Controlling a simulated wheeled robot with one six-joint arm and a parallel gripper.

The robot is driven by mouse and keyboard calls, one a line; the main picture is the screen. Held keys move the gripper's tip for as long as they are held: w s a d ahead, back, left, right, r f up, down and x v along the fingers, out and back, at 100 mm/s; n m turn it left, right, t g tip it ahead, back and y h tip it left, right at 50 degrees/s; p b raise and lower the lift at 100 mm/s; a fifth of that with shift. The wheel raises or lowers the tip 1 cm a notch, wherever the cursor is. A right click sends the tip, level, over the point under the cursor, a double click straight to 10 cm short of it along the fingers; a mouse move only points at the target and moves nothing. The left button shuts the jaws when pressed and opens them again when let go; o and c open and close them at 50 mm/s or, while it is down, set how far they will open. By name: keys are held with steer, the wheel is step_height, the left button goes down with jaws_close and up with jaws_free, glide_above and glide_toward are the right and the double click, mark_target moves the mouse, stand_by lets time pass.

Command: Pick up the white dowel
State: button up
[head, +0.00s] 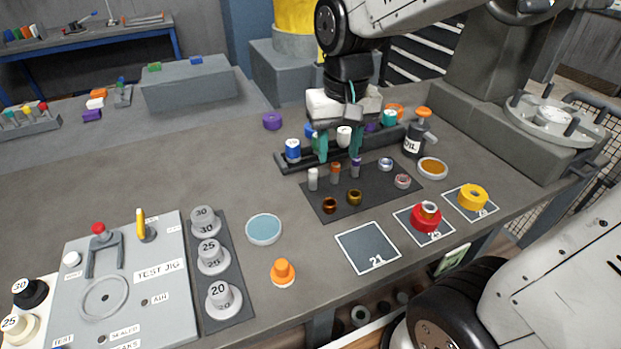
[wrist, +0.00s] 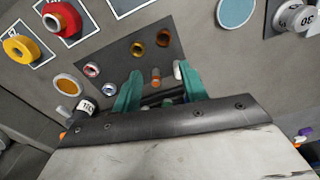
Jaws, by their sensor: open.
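The white dowel (head: 313,179) stands upright at the left end of a short row on the dark mat (head: 325,206). In the wrist view the white dowel (wrist: 178,70) shows beside the right finger, partly hidden by it. My gripper (head: 338,150) is open and empty, pointing down above the back of the mat. In the wrist view my gripper (wrist: 160,90) has its teal fingers on either side of an orange-brown dowel (wrist: 155,77); I cannot tell the height gap.
A purple dowel (head: 355,168) stands right of the orange-brown one. Behind them is a dark rack (head: 283,163) with coloured pieces, including a blue one (head: 293,150). An oil bottle (head: 414,140) stands right. Brown rings (head: 354,197) lie in front.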

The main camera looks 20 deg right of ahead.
steer(key=m, duration=0.1)
glide_above(313, 170)
steer(key=f, duration=0.5)
steer(key=shift+s+d, duration=0.15)
steer(key=shift+s, duration=0.1)
steer(key=shift+w+f, duration=0.15)
steer(key=shift+f, duration=0.25)
step_height(313, 170, down, 7)
steer(key=shift+w+f, duration=0.1)
steer(key=shift+f, duration=0.05)
jaws_close()
